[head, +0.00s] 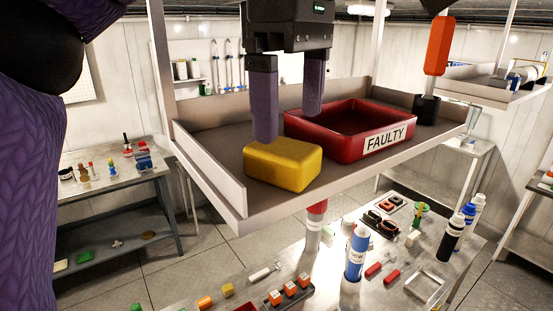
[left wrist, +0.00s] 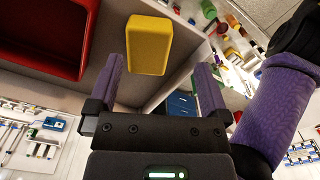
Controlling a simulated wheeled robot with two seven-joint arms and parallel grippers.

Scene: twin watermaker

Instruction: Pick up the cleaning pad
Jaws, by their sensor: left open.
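The cleaning pad looks like a yellow block (head: 283,166) lying on the raised grey tray shelf (head: 208,170), near its front left corner. My left gripper (head: 290,128) is open, with its purple fingers pointing down. In the head view one finger overlaps the block's back left edge, and the other is farther back over the red bin. In the left wrist view the yellow pad (left wrist: 149,45) lies ahead of the open fingertips (left wrist: 161,72), with nothing between them. I cannot tell whether a finger touches it. My right gripper is not in view.
A red bin (head: 345,150) labelled FAULTY stands right beside the pad. A black holder (head: 427,110) with an orange-handled tool (head: 439,46) is at the shelf's right end. Shelf posts and low walls surround the area. A lower table (head: 335,287) holds bottles and small parts.

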